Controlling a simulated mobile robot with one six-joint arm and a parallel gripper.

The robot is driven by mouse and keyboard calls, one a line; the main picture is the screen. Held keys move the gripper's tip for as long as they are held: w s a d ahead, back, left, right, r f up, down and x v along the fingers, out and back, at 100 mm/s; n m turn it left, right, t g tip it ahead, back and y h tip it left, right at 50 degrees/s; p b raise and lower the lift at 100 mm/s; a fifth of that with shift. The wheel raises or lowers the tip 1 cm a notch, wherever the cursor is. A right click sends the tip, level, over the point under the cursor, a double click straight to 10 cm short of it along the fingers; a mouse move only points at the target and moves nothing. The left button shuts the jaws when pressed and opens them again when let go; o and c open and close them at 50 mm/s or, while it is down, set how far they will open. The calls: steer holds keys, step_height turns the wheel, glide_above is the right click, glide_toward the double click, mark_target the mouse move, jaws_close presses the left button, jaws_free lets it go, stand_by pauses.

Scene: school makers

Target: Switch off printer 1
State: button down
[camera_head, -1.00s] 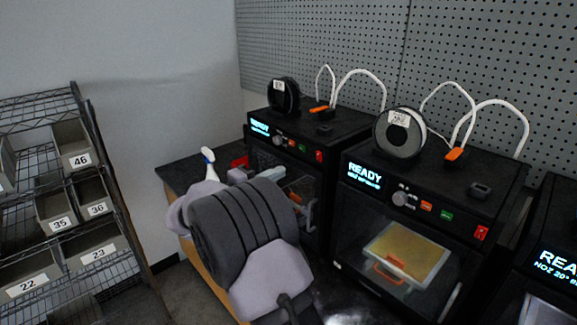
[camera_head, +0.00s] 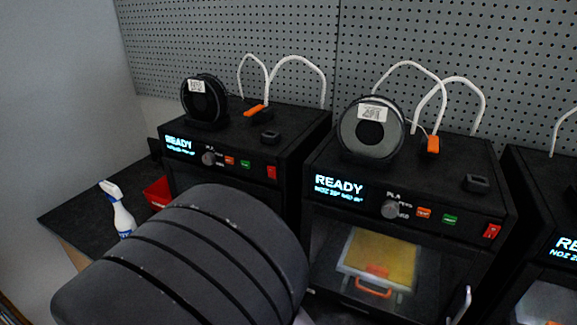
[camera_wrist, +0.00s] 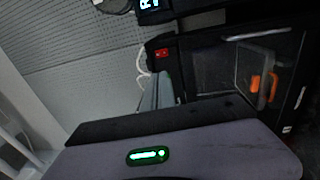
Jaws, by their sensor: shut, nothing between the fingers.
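Three black printers stand in a row in the head view, each with a lit display; READY reads on the left printer (camera_head: 230,130) and the middle printer (camera_head: 410,185). I see no number marking printer 1. The left one has a red switch (camera_head: 271,172) at its front panel's right end; the middle one has a like red switch (camera_head: 491,231). In the wrist view my gripper's grey fingers (camera_wrist: 160,90) are shut and empty, below a red switch (camera_wrist: 161,54) in the picture; contact cannot be told. My arm hides the gripper in the head view.
A spray bottle (camera_head: 122,212) and a red bin (camera_head: 158,192) stand on the dark bench (camera_head: 75,215) at left. Filament spools and white tubes top the printers. An orange handle (camera_wrist: 255,84) shows in the wrist view. The pegboard wall is behind.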

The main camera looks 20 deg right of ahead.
steer(key=shift+s, duration=0.15)
steer(key=b, duration=0.3)
glide_toward(270, 170)
steer(key=x, duration=0.6)
steer(key=shift+d, duration=0.25)
steer(key=shift+w+r, duration=0.15)
steer(key=shift+w, duration=0.1)
